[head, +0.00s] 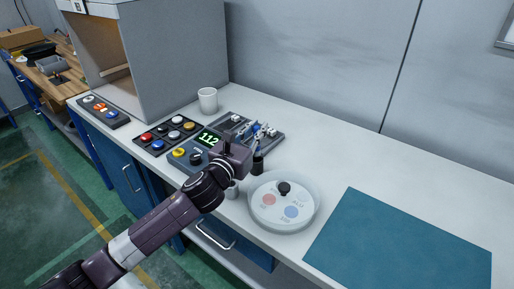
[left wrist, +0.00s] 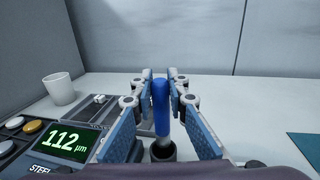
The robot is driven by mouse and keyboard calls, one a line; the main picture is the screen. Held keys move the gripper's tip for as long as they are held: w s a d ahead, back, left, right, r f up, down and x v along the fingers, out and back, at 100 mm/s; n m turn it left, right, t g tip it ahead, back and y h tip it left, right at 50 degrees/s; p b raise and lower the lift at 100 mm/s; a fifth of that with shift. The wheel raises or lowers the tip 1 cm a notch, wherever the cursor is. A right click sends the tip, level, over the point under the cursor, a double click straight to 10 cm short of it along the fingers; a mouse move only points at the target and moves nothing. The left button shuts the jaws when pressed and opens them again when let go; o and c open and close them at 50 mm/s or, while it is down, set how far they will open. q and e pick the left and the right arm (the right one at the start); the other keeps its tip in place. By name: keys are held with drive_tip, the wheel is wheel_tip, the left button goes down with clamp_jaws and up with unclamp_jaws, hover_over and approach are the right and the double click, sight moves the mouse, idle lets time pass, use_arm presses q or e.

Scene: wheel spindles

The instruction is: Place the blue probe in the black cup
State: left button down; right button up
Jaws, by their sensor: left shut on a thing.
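My left gripper (head: 258,139) is above the white bench, over the black cup (head: 257,168). In the left wrist view its fingers are closed around the blue probe (left wrist: 161,106), which stands about upright with a grey lower end. The black cup also shows in the left wrist view (left wrist: 163,152), directly below or around the probe's lower end. I cannot tell whether the tip is inside the cup or just in front of its rim. The fingers and wrist hide much of the probe in the head view. My right gripper is in neither view.
A green display reading 112 (head: 208,139) and panels of coloured buttons (head: 168,135) lie left of the cup. A grey tray (head: 272,138) is behind it, a white mug (head: 208,99) further back. A round dial (head: 284,203) and teal mat (head: 400,245) are to the right.

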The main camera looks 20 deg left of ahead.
sight(257, 156)
use_arm(q)
drive_tip(key=shift+f, duration=0.85)
wheel_tip(257, 156, down, 4)
drive_tip(key=shift+f+b, duration=0.15)
drive_tip(key=shift+b, duration=0.2)
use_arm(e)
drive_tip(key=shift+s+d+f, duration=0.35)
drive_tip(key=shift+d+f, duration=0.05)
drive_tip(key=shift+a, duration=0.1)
use_arm(q)
drive_tip(key=shift+f, duration=0.2)
drive_tip(key=c, duration=1.9)
unclamp_jaws()
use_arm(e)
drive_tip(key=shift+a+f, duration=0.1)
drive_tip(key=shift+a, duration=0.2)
use_arm(q)
drive_tip(key=shift+r, duration=0.1)
